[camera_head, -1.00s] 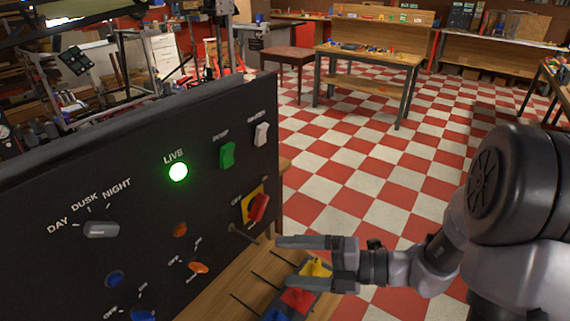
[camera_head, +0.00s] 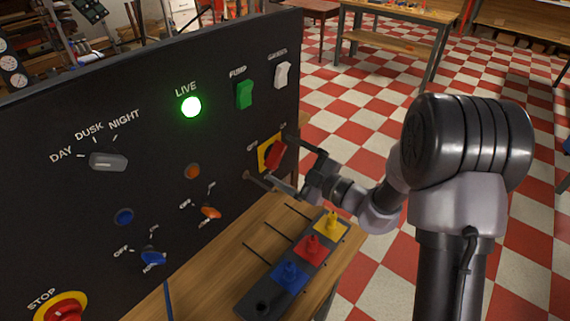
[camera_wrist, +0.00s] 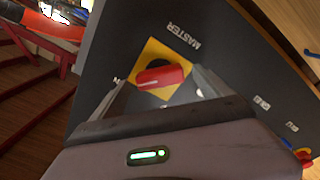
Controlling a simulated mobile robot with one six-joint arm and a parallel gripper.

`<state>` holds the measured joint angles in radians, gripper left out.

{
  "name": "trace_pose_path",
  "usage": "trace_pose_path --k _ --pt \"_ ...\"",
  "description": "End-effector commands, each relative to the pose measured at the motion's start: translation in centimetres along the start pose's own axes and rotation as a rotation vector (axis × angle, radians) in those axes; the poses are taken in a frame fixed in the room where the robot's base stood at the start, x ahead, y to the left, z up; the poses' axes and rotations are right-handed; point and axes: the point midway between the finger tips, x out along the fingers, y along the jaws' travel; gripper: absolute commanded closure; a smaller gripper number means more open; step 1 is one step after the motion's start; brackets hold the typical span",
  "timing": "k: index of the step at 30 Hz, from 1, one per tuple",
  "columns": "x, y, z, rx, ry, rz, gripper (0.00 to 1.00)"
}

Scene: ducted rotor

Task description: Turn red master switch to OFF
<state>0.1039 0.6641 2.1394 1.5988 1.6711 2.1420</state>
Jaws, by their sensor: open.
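The red master switch (camera_head: 276,155) is a red handle on a yellow plate (camera_head: 263,153) at the right end of the black panel. In the wrist view the red handle (camera_wrist: 161,77) lies nearly level in the picture on its yellow plate (camera_wrist: 175,55), beside the word MASTER. My gripper (camera_head: 278,160) is open, with its fingers on either side of the red handle. In the wrist view my gripper (camera_wrist: 160,85) has one finger left and one right of the handle; I cannot tell whether either touches it. The green LIVE lamp (camera_head: 191,107) is lit.
The black panel (camera_head: 60,190) also carries a grey DAY/DUSK/NIGHT knob (camera_head: 108,161), a green switch (camera_head: 244,95), a white switch (camera_head: 282,75) and a red STOP button (camera_head: 62,310). A block with coloured knobs (camera_head: 310,250) sits on the wooden bench (camera_head: 215,275) below my gripper.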

Motion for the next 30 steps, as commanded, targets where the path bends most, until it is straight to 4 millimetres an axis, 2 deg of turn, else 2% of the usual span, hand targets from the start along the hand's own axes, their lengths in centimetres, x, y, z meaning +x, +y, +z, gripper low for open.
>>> trace_pose_path --k 8,11,18,30 --pt "0.37 0.03 -0.04 -0.001 -0.001 0.000 0.11" --pt "0.36 0.03 -0.04 -0.001 -0.001 0.000 0.27" --pt "0.34 0.02 -0.03 -0.001 0.000 -0.001 0.73" --pt "0.31 0.14 -0.17 -0.097 -0.001 -0.001 0.73"
